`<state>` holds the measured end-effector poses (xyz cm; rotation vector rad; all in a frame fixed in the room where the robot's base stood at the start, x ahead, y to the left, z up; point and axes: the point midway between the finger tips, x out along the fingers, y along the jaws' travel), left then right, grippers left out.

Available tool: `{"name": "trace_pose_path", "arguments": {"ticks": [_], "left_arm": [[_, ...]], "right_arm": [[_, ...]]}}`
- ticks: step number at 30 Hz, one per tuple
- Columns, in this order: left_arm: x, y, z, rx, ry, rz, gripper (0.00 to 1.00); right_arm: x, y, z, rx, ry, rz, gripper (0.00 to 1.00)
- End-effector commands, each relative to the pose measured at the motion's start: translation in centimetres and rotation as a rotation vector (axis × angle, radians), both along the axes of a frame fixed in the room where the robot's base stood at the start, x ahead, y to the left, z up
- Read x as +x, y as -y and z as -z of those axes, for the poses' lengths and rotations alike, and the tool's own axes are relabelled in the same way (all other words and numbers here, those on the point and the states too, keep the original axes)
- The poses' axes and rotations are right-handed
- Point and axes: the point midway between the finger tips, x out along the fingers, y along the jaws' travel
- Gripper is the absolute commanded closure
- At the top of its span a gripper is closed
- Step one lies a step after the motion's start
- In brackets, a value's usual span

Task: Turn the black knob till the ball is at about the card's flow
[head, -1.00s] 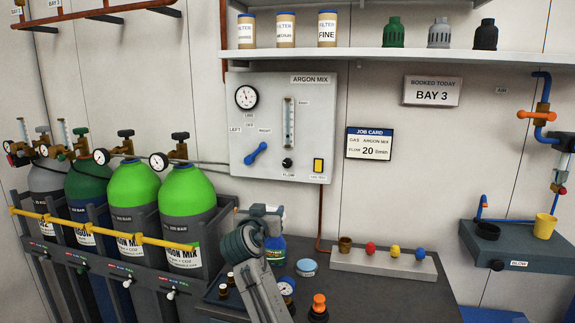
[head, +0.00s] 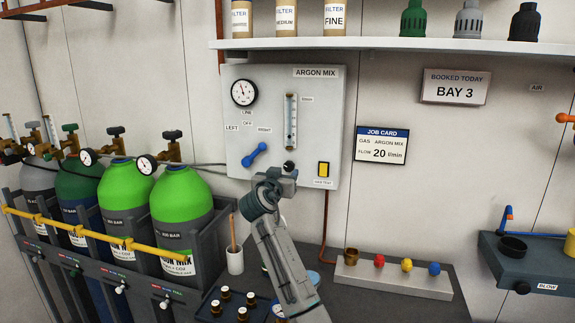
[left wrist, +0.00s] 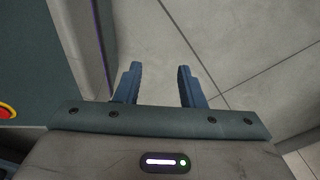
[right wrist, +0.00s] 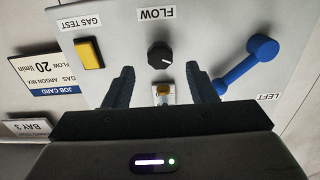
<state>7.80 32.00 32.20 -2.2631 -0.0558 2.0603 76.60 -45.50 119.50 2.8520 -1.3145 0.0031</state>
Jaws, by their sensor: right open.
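The black knob (head: 289,166) is on the lower part of the grey ARGON MIX panel (head: 330,130), partly behind my right gripper (head: 275,178). The right wrist view shows the panel upside down, with the knob (right wrist: 161,56) between and just beyond the tips of my open right gripper (right wrist: 160,68), apparently not gripped. The flow tube (head: 291,120) stands above the knob; I cannot make out its ball's height. The job card (head: 381,145) reads ARGON MIX, flow 20 l/min. My left gripper (left wrist: 160,67) is open and empty over the floor.
A blue lever (head: 255,154) sits left of the knob and a yellow GAS TEST button (head: 323,169) right of it. Green gas cylinders (head: 180,195) stand at left. A grey block (head: 392,276) with coloured pieces lies on the bench below.

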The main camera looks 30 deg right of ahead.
Motion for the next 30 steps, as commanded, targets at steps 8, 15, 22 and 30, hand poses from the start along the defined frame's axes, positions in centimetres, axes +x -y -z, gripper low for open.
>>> {"name": "trace_pose_path", "arguments": {"ticks": [8,15,22,30], "left_arm": [[0.2,0.7,-1.4,-0.007,0.004,-0.003,0.64],[0.7,1.4,-1.4,-0.015,0.011,-0.005,0.64],[0.6,1.2,-1.4,-0.013,0.01,-0.004,0.64],[0.4,0.8,-1.4,-0.009,0.008,-0.003,0.64]], "right_arm": [[2.5,3.0,-0.2,-0.001,-0.001,0.0,0.49],[3.0,3.5,0.0,0.001,-0.001,0.0,0.49],[3.0,3.5,0.0,0.0,0.0,0.0,0.64],[2.9,3.5,0.0,0.0,-0.001,0.0,0.92]]}}
